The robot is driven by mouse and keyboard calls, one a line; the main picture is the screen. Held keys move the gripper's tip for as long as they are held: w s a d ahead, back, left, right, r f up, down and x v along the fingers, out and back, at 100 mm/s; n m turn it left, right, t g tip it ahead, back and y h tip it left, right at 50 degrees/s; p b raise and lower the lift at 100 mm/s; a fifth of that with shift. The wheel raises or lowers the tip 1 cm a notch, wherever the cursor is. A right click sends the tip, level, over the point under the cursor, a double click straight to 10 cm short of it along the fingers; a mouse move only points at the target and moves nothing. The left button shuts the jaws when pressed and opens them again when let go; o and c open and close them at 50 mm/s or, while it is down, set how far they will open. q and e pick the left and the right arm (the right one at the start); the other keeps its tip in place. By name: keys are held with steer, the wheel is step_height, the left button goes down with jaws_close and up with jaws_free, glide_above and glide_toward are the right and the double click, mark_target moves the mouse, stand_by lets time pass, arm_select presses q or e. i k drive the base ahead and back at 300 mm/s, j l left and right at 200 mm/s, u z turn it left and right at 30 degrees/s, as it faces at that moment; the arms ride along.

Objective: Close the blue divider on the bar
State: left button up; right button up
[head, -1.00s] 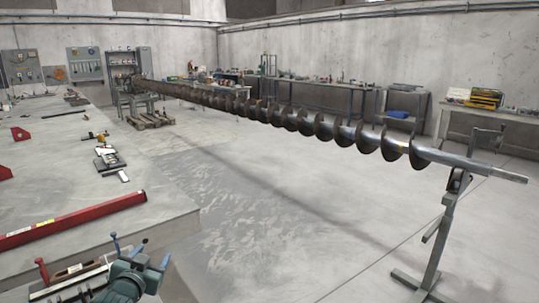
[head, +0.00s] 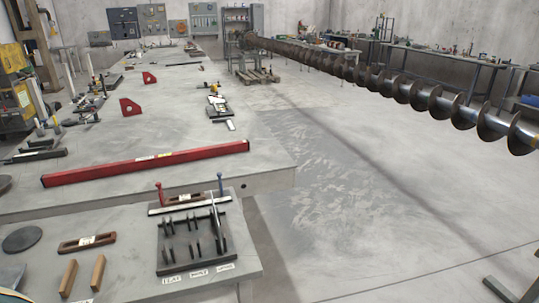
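A blue upright divider (head: 220,184) stands at the right end of a pale bar (head: 190,205) on the near table. A red upright (head: 160,194) stands at the bar's left end. The bar lies along the back edge of a dark rack (head: 178,258) that holds several dark upright pieces. A tall thin grey piece stands near the rack's right side, below the blue divider. The blue divider looks upright; whether it is fastened cannot be told. Neither of my grippers can be made out.
A long red beam (head: 150,164) lies on the larger table behind. Wooden blocks (head: 98,272) and a dark disc (head: 22,239) lie left of the rack. A long auger (head: 400,90) spans the right side. Open floor (head: 350,215) lies right of the tables.

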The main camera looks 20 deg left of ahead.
mark_target(219, 174)
steer(key=u, duration=1.5)
